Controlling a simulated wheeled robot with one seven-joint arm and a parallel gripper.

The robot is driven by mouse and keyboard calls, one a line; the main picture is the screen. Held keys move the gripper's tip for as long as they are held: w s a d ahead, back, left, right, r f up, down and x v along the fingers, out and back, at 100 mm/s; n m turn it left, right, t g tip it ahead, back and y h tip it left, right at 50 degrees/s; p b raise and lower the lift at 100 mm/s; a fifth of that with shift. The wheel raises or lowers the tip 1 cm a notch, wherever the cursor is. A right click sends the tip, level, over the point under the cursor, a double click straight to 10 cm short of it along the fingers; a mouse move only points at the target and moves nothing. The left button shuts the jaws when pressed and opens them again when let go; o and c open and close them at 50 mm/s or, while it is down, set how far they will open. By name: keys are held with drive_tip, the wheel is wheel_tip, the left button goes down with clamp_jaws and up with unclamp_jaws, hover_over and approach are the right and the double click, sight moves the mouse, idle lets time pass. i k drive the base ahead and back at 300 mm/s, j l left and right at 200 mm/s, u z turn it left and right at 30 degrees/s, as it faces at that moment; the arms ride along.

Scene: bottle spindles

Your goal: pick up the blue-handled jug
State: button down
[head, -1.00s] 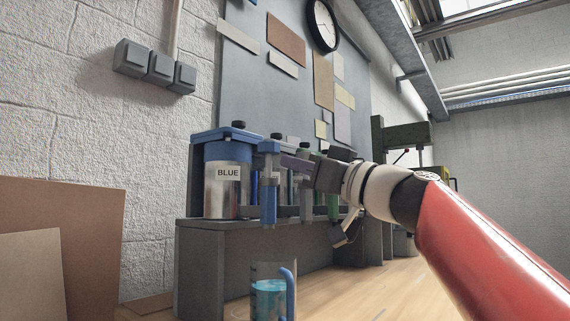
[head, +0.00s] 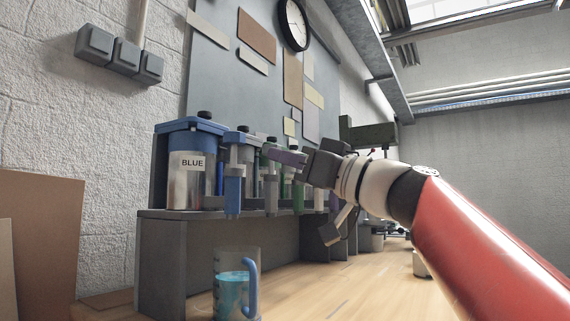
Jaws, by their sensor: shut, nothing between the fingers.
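The blue-handled jug (head: 231,292) stands on the wooden bench at the lower middle. It is clear, with blue liquid inside, and its blue handle (head: 252,288) is on the right side. Its base is near the picture's bottom edge. My gripper (head: 276,155) is shut and empty. It is up and to the right of the jug, at the height of the dispensers on the shelf, well apart from the jug. The fingers point left.
A grey shelf (head: 160,262) behind the jug bears a canister labelled BLUE (head: 192,186) and several dispensers with coloured handles, close to my gripper. Brown boards (head: 48,230) lean at the left. The bench (head: 330,290) right of the jug is clear.

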sight(237, 280)
drive_tip(key=k+l, duration=0.15)
drive_tip(key=l, duration=0.15)
drive_tip(key=k+l, duration=0.1)
drive_tip(key=l, duration=0.25)
drive_tip(key=k+l, duration=0.15)
drive_tip(key=l, duration=0.15)
drive_tip(key=k+l, duration=0.1)
drive_tip(key=l, duration=0.25)
